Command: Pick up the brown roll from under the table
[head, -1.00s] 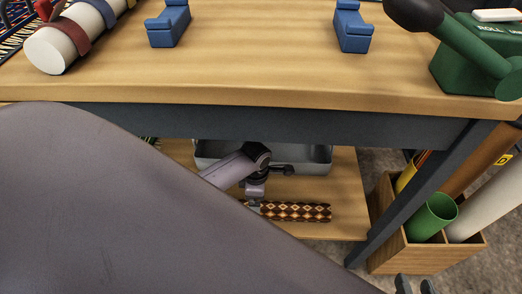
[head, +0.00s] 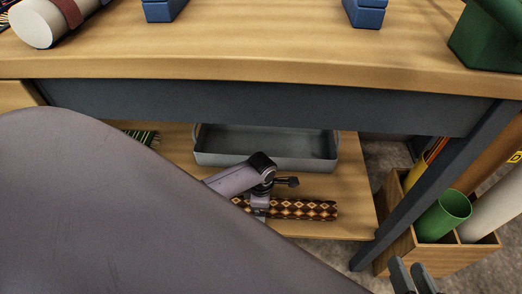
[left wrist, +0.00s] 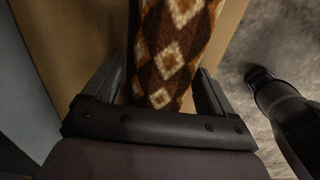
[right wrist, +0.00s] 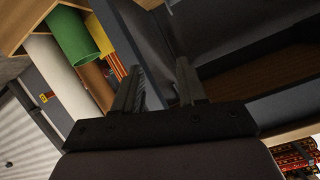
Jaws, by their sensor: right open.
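The brown roll (head: 305,209), with a cream and orange diamond pattern, lies on the low wooden shelf under the table. It also fills the upper middle of the left wrist view (left wrist: 172,45). My left gripper (head: 259,212) is at the roll, left of its middle. In the left wrist view its fingers (left wrist: 160,85) stand apart, one on each side of the roll, with a narrow gap at the left finger. My right gripper (head: 413,280) is open and empty at the bottom of the head view, right of the shelf; its fingers also show in the right wrist view (right wrist: 157,88).
A grey tray (head: 265,160) sits on the shelf behind the roll. A table leg (head: 430,185) and a wooden box (head: 440,262) of upright rolls stand right. A green fringed piece (head: 141,137) lies left.

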